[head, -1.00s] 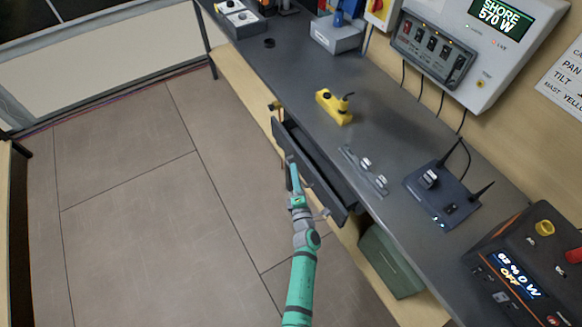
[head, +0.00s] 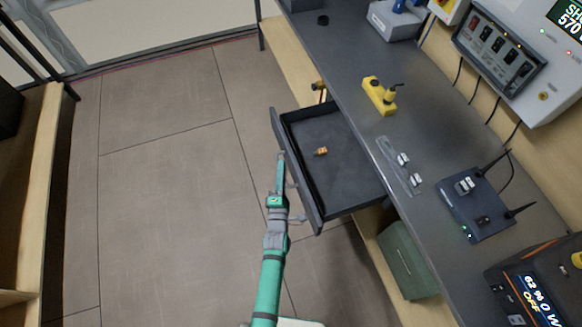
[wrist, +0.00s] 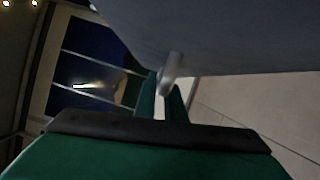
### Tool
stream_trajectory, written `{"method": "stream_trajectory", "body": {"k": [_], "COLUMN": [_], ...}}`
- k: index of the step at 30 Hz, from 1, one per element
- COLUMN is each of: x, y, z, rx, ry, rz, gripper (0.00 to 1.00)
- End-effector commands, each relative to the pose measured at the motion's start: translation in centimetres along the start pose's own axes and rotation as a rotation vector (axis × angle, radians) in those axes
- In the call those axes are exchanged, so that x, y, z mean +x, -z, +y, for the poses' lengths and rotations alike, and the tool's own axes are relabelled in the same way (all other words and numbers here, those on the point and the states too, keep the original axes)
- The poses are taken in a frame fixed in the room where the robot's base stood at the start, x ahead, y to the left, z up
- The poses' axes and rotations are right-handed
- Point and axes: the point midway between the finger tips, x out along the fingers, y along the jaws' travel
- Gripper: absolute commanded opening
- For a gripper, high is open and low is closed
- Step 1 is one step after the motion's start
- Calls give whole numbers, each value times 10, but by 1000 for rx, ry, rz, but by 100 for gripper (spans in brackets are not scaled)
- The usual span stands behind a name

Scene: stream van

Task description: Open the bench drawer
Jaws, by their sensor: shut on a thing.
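The bench drawer (head: 297,176) stands pulled well out from under the dark bench top in the head view. Its inside shows, with a small orange-brown object (head: 321,151) lying on its floor. My gripper (head: 281,160) is at the drawer's front face. In the wrist view my gripper's fingers (wrist: 162,103) are shut around a grey metal handle (wrist: 172,70) on the drawer front. The handle is mostly hidden in the head view by the gripper and the drawer front.
The bench top (head: 345,75) carries a yellow device (head: 379,96), a clear strip with switches (head: 398,166) and a dark router (head: 477,205). A green box (head: 407,260) stands under the bench. The floor (head: 165,185) left of the drawer is clear.

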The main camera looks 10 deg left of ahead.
Motion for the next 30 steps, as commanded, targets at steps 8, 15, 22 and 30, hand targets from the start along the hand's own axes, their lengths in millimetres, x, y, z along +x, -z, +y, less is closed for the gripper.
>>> {"method": "stream_trajectory", "body": {"k": [8,15,22,30], "x": [-1,-1,-1,-21], "y": [3,3,3,5], "z": [1,0,0,0], "rx": [0,0,0,2], "ry": [0,0,0,1], "rz": [2,2,2,3], "gripper": [0,28,28,28]}}
